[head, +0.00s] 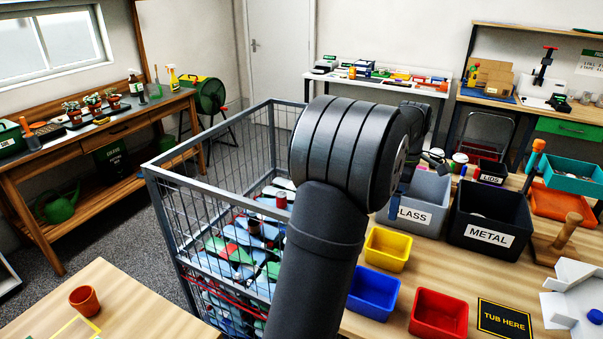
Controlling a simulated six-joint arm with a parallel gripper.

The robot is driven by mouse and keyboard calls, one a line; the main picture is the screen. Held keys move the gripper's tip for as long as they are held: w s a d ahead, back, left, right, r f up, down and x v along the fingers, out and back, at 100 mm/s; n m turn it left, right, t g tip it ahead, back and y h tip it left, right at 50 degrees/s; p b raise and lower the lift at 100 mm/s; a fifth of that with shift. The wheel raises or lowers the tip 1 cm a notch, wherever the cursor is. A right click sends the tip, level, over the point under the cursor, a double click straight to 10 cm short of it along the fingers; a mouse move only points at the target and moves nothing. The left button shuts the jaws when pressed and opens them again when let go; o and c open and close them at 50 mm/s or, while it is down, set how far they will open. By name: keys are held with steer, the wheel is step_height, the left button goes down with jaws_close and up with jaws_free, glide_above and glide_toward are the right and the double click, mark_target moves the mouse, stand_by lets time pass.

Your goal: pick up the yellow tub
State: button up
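The yellow tub (381,263) is a small open container, upright on the wooden table, just right of my arm. It looks empty. It stands behind the blue tub (369,305) and in front of the grey GLASS bin (424,216). My arm rises through the middle of the view and bends away from the camera. A dark end piece, apparently part of my gripper (435,158), shows beyond the elbow near the GLASS bin, well away from the yellow tub. My fingers are too small and hidden to read.
A red tub (438,318) and a "TUB HERE" mat (504,319) lie at the table front. A black METAL bin (488,237) stands right of the GLASS bin. A tall wire cage (167,181) of mixed items stands left of my arm.

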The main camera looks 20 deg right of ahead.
steer(key=w+a+f+g+h, duration=0.1)
steer(key=w+a+g+h, duration=0.1)
steer(key=w, duration=0.1)
glide_above(389, 249)
steer(key=s+a, duration=0.2)
steer(key=a, duration=0.1)
step_height(389, 249, down, 12)
steer(key=shift+a+r, duration=0.1)
steer(key=shift+a, duration=0.05)
steer(key=shift+x, duration=2.8)
steer(key=shift+a+f, duration=0.15)
steer(key=shift+f, duration=0.1)
steer(key=c, duration=0.8)
